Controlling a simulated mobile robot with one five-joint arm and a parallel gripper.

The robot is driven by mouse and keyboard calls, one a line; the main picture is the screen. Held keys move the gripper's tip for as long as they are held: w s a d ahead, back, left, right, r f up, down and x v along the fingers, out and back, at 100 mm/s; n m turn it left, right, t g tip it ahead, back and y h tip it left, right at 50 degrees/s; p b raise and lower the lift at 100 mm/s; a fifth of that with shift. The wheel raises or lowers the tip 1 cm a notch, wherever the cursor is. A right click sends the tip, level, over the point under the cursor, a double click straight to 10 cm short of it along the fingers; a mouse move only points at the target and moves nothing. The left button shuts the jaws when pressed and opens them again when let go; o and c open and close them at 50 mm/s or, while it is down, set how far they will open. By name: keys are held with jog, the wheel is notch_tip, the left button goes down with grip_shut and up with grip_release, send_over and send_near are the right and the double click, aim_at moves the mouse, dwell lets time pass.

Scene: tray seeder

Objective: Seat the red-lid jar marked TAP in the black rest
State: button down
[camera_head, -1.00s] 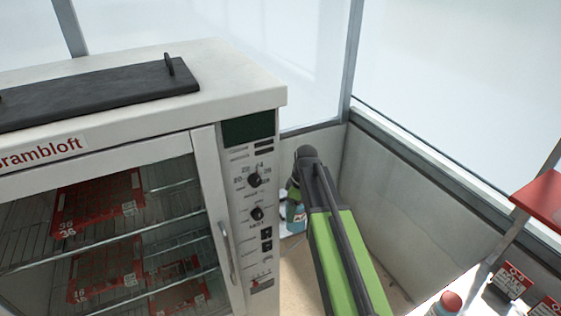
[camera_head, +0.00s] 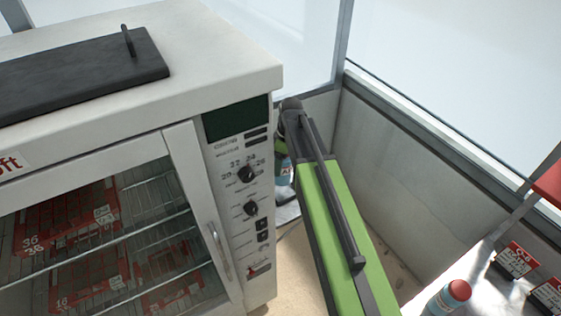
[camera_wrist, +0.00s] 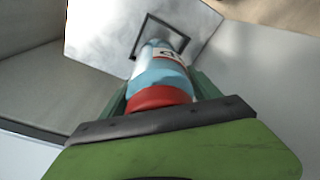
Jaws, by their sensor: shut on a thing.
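A jar with a red lid (camera_wrist: 160,97) and a blue body is between my gripper's green fingers in the wrist view. My gripper (camera_wrist: 163,92) is shut on it near the lid. A label on the body shows only part of its lettering, so I cannot read the mark. The black rest (camera_wrist: 141,33) appears as a square black frame on a pale plate, behind the jar's far end. I cannot tell whether the jar touches it. In the head view the jar's blue body (camera_head: 283,172) shows below my gripper (camera_head: 281,148), partly hidden by my arm.
A white cabinet (camera_head: 237,62) with a glass door and shelves stands close on the left. A grey wall (camera_head: 400,185) is on the right. Another red-lid jar (camera_head: 449,299) stands at the lower right, near red and black labelled boxes (camera_head: 515,260).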

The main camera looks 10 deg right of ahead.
aim_at(282, 173)
jog(key=shift+s+f+b, duration=0.15)
jog(key=shift+f+b, duration=2.7)
jog(key=shift+f, duration=0.05)
jog(key=shift+f+b, duration=0.65)
jog(key=shift+c, duration=2.2)
grip_release()
jog(key=shift+r, duration=0.1)
jog(key=r+p, duration=0.7)
jog(key=d+r+p, duration=0.1)
jog(key=r+p, duration=0.3)
jog(key=shift+s+d, duration=0.1)
jog(key=shift+s, duration=0.25)
